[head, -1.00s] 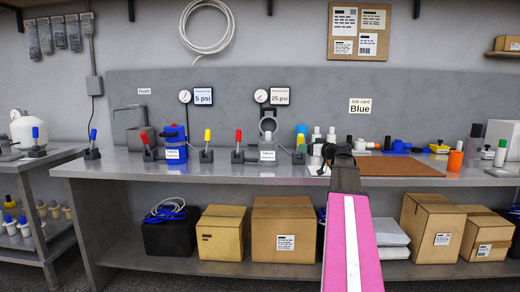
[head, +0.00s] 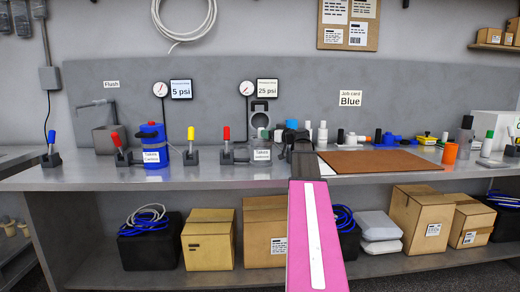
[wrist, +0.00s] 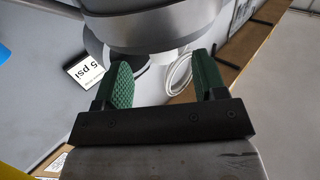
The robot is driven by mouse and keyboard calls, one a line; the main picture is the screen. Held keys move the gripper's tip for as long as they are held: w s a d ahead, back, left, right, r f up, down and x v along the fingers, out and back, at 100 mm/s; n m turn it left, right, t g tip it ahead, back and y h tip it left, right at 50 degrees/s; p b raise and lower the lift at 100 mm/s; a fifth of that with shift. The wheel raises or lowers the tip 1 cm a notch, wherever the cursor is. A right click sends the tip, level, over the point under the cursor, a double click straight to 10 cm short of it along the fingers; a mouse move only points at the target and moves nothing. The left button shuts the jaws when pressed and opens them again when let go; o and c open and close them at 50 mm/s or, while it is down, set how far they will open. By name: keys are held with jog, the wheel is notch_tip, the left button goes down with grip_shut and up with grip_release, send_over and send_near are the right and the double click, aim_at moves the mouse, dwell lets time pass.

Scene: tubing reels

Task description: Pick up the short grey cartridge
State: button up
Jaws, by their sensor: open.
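My gripper (wrist: 160,66) is open in the wrist view, its two green ridged fingers apart with nothing held between them. A large grey rounded body (wrist: 155,30) is close beyond the fingertips; I cannot tell whether it is the cartridge or part of a fixture. In the head view my dark wrist is over the bench and hides part of it. I cannot pick out the short grey cartridge with certainty in the head view. A grey fixture (head: 260,107) with a raised ring and a "Takes" label stands just left of my wrist.
White cylinders (head: 323,131) stand right of my wrist, behind a brown mat (head: 380,162). A blue canister (head: 153,140) and coloured levers (head: 191,133) stand left. An orange cup (head: 450,153) and a dark cylinder (head: 467,125) stand far right. The bench front is mostly clear.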

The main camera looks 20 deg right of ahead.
aim_at(259, 131)
jog(key=x, duration=0.6)
jog(key=shift+w+a, duration=0.25)
grip_shut()
